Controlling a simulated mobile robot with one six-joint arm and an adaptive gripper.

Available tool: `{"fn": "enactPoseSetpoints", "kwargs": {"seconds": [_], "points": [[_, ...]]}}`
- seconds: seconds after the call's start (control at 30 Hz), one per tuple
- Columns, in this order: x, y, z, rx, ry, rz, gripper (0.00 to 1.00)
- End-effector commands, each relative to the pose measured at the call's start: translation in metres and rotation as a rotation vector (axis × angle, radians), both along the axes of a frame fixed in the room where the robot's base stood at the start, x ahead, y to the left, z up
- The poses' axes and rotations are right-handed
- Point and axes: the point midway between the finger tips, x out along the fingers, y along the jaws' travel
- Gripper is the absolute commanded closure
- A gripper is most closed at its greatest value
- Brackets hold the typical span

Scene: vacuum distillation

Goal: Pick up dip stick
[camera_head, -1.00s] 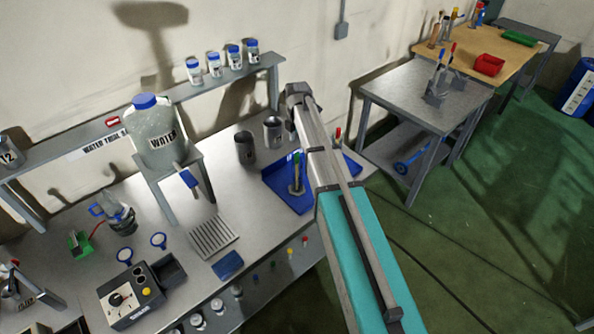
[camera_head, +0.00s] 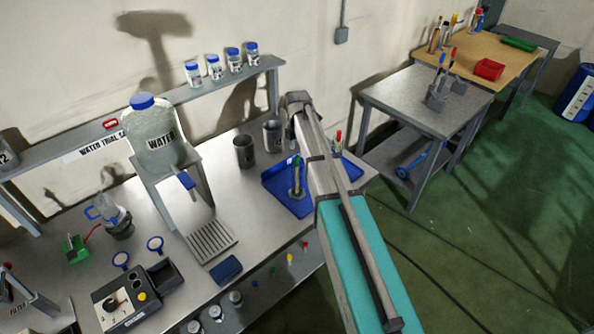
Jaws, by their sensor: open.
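I cannot single out a dip stick with certainty. Thin upright tools stand at the blue tray (camera_head: 287,203) on the long bench. One group, with green and blue tops (camera_head: 297,173), is left of my arm. Another, with red and green tops (camera_head: 338,142), shows just right of it. My arm crosses in front of the tray's middle and hides part of it. My gripper is not visible; only arm links show.
A water jug (camera_head: 155,140) sits on a stand to the left. A control box (camera_head: 126,300) and a slatted rack (camera_head: 211,240) are nearer. A grey side table (camera_head: 405,92) holds upright tools.

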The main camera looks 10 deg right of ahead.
Motion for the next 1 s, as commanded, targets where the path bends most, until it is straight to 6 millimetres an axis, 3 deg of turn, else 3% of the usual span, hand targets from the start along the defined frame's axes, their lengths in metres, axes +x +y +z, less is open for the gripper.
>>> {"fn": "enactPoseSetpoints", "kwargs": {"seconds": [0.5,1.0], "points": [[-0.002,0.001,-0.041,0.000,0.000,0.000,0.40],[-0.002,0.001,-0.046,0.000,0.000,0.000,0.40]]}}
